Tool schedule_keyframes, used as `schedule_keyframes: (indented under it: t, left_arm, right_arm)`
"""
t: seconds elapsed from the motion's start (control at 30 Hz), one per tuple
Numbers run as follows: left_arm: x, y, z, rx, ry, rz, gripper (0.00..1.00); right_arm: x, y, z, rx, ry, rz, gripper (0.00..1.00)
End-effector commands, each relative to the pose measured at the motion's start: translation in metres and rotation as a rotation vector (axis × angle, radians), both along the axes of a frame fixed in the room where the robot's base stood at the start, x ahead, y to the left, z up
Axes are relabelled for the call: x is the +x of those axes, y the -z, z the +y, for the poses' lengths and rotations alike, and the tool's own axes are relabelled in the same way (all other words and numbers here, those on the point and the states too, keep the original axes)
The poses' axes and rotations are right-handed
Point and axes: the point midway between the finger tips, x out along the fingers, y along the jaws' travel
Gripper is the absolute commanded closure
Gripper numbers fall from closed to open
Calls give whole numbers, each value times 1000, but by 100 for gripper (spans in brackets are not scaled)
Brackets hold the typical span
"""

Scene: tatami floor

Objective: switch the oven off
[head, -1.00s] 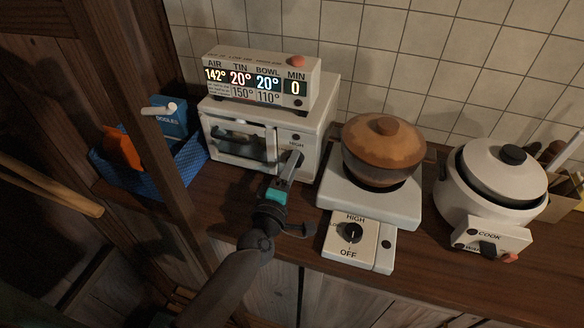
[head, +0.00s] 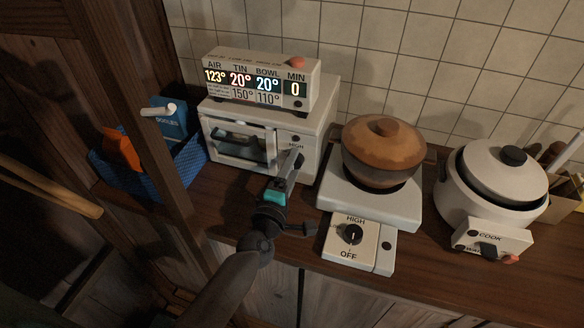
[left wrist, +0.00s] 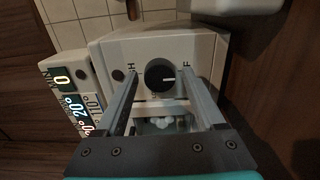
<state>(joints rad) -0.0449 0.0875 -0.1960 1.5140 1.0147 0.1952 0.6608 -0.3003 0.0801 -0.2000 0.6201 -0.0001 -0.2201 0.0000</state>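The oven (head: 316,128) is the white box at the back left of the counter, with its glass door (head: 238,143) shut. Its display (head: 258,82) reads AIR 123°, TIN 20°, BOWL 20°, MIN 0. The oven's dark knob (left wrist: 160,75) shows in the left wrist view, its white mark pointing right, towards the letter F and away from H. My left gripper (head: 291,160) is at the oven front; in the left wrist view its fingers (left wrist: 160,82) are open on either side of the knob, with gaps showing. In the head view the gripper hides most of the knob. My right gripper is out of view.
A hot plate (head: 370,205) with its own HIGH/OFF dial (head: 352,234) and a lidded brown pot (head: 383,150) stands right of the oven. A white cooker (head: 495,185) is further right. A blue basket (head: 150,170) and a wooden post (head: 150,120) are left.

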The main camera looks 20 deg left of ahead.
Motion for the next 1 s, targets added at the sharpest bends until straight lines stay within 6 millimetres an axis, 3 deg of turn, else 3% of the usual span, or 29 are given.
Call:
schedule_keyframes:
  t: [0.47, 1.0]
  left_arm:
    - [-9, 0, 1, 3, 0, 0, 20]
    - [-103, 1, 3, 3, 2, 3, 20]
  right_arm:
    - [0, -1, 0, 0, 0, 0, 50]
    - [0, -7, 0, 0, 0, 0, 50]
